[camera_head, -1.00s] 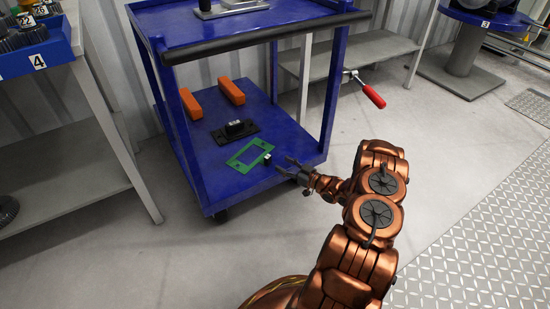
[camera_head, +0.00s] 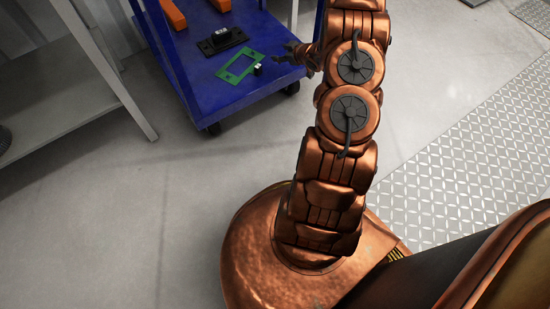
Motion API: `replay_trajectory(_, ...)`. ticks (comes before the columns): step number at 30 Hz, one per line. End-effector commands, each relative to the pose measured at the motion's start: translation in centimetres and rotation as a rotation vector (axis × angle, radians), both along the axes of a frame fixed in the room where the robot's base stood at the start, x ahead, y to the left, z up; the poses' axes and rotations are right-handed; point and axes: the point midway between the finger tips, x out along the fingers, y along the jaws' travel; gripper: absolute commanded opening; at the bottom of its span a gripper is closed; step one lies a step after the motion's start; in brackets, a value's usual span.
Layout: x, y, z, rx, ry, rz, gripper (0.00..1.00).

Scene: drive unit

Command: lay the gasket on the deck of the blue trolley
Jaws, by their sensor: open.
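The gasket (camera_head: 236,76) is a flat green rectangular frame with a small white-and-black block (camera_head: 258,69) at its right side. It lies on the lower blue deck of the trolley (camera_head: 205,105), near the front edge. My gripper (camera_head: 283,56) is open and empty, just right of the gasket and apart from it. The trolley's upper part is out of the picture.
A black part with a raised block (camera_head: 222,40) lies behind the gasket on the deck. Orange bars (camera_head: 173,14) lie farther back. A grey bench (camera_head: 62,90) stands at the left. The floor in front of the trolley is clear.

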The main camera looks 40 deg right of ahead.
Motion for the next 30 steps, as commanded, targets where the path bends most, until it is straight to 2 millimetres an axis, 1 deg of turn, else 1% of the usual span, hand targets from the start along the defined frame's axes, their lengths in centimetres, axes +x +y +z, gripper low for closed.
replay_trajectory(1,0.4,0.1,1.3,-0.027,0.032,-0.018,0.56)
replay_trajectory(5,0.4,0.3,3.7,-0.082,0.122,-0.079,0.56)
replay_trajectory(8,-0.1,0.8,5.6,-0.114,0.193,-0.130,0.56)
replay_trajectory(14,-1.9,2.9,9.6,-0.154,0.322,-0.227,0.56)
replay_trajectory(17,-3.6,4.5,11.3,-0.161,0.392,-0.273,0.56)
replay_trajectory(21,-6.1,7.2,13.9,-0.162,0.481,-0.327,0.56)
replay_trajectory(23,-7.4,8.6,14.8,-0.156,0.522,-0.349,0.56)
replay_trajectory(29,-12.7,13.9,17.7,-0.125,0.661,-0.404,0.56)
replay_trajectory(30,-13.8,15.0,18.2,-0.115,0.688,-0.411,0.56)
